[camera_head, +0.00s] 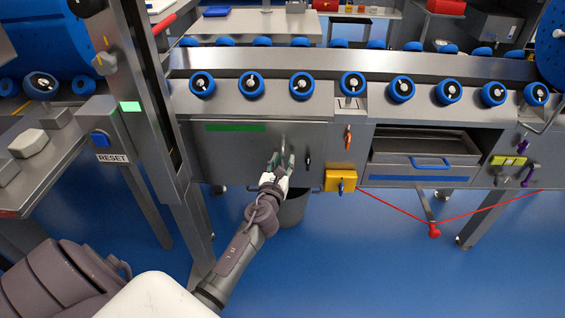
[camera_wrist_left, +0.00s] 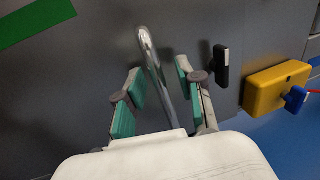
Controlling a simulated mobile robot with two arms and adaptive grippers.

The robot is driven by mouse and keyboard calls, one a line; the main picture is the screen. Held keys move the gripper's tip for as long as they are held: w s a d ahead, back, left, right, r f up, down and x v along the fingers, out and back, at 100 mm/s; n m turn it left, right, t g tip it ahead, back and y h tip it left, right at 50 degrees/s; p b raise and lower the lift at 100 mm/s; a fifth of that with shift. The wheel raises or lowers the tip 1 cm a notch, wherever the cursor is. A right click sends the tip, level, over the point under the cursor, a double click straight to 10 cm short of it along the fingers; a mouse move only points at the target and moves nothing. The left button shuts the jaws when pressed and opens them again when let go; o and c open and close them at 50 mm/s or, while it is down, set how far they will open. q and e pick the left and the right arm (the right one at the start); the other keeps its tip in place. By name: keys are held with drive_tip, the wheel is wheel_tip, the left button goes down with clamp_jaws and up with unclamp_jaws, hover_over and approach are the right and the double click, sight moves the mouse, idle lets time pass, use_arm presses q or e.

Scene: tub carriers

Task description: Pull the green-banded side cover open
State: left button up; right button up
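The side cover (camera_head: 230,150) is a grey panel on the front of the machine, with a green band (camera_head: 235,127) along its top; it sits flush with the frame. Part of the band shows in the left wrist view (camera_wrist_left: 32,22). A shiny metal bar handle (camera_wrist_left: 154,62) stands on the cover. My left gripper (camera_head: 280,162) is at the handle; in the left wrist view its green-padded fingers (camera_wrist_left: 160,82) are spread, one on each side of the handle, with gaps visible. The handle's lower end is hidden behind the gripper body. My right gripper is not in view.
A small black latch (camera_wrist_left: 221,62) sits right of the handle. A yellow box (camera_head: 340,181) with a blue knob is further right. An open drawer (camera_head: 425,160) has a blue handle. A red cord (camera_head: 400,214) hangs below. A grey bin (camera_head: 292,208) stands beneath the cover.

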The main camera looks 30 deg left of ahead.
use_arm(q)
drive_tip(key=shift+c, duration=0.3)
clamp_jaws()
